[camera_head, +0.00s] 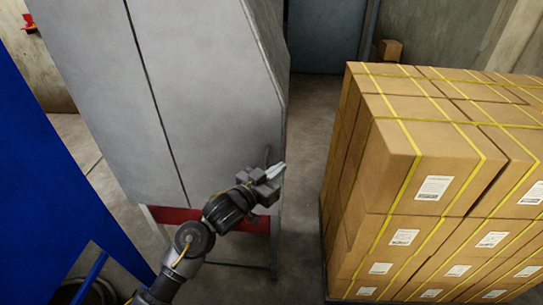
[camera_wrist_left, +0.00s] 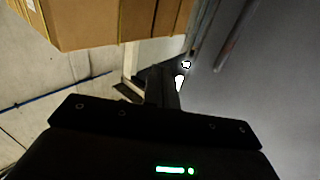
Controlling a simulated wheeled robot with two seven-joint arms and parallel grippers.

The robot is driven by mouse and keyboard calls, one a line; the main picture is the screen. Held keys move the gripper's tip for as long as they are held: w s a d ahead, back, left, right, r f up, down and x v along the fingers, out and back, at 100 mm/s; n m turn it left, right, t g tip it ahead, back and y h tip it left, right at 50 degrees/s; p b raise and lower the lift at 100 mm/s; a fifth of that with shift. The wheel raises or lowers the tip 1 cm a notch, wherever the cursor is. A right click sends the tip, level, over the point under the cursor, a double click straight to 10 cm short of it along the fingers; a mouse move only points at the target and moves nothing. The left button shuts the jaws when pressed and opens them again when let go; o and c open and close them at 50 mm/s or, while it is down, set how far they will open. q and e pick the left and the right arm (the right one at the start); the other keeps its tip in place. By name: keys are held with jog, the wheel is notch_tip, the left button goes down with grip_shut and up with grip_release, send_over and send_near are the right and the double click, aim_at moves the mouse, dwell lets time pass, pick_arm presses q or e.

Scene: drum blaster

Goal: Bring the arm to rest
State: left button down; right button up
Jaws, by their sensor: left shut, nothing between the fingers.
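My left arm comes in from the lower left of the head view and reaches up to the right. Its left gripper (camera_head: 274,171) is shut and empty, in front of the lower right part of a tall grey cabinet (camera_head: 200,90). I cannot tell whether it touches the cabinet. In the left wrist view the dark gripper (camera_wrist_left: 180,82) points away from the camera, with bright spots near its tip. My right gripper is in neither view.
Stacked cardboard boxes (camera_head: 395,165) with yellow straps stand on the right. A blue panel (camera_head: 45,170) stands at the left. A strip of bare floor (camera_head: 305,130) lies between cabinet and boxes. A red bar (camera_head: 180,215) runs under the cabinet.

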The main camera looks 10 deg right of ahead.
pick_arm(q)
jog(key=shift+s, duration=0.45)
